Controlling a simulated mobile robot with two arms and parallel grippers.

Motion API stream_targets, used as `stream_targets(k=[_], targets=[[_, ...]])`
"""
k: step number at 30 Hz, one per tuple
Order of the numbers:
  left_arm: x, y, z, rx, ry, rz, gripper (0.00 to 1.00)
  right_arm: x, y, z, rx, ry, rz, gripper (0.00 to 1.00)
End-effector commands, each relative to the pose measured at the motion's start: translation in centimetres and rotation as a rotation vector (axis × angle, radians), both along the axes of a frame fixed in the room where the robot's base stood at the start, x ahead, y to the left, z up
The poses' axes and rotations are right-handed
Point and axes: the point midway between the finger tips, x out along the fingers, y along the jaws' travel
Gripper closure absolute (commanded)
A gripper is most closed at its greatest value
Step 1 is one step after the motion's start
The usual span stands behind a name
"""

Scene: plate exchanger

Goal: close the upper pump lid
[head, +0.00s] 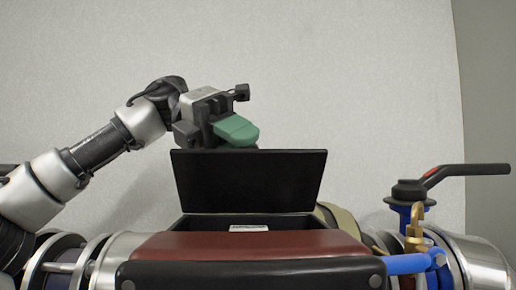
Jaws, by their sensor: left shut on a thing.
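The upper pump lid (248,182) is a flat black panel. It stands open, nearly upright, at the back of a dark box opening (205,222) with a white label inside. My left gripper (237,131), with green fingertips, is at the lid's top edge, left of its middle. It is shut on the lid there; the exact contact is partly hidden. My right gripper is not in view.
The dark red and black housing (250,245) is in front of the opening. At the right are a black-handled valve (410,190), a brass fitting (415,225) and a blue pipe (405,264). Metal cylinders flank the housing.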

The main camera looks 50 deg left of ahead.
Motion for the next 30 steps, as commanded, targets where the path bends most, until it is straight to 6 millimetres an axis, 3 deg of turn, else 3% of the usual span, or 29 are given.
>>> stream_targets(k=[10, 30], targets=[[-1.8, -2.1, -1.5, 0.259, -0.207, -0.001, 1.00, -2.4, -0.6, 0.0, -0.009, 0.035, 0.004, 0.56], [-3.4, -4.0, -4.2, 0.570, -0.475, 0.000, 1.00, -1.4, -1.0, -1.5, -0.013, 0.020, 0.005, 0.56]])
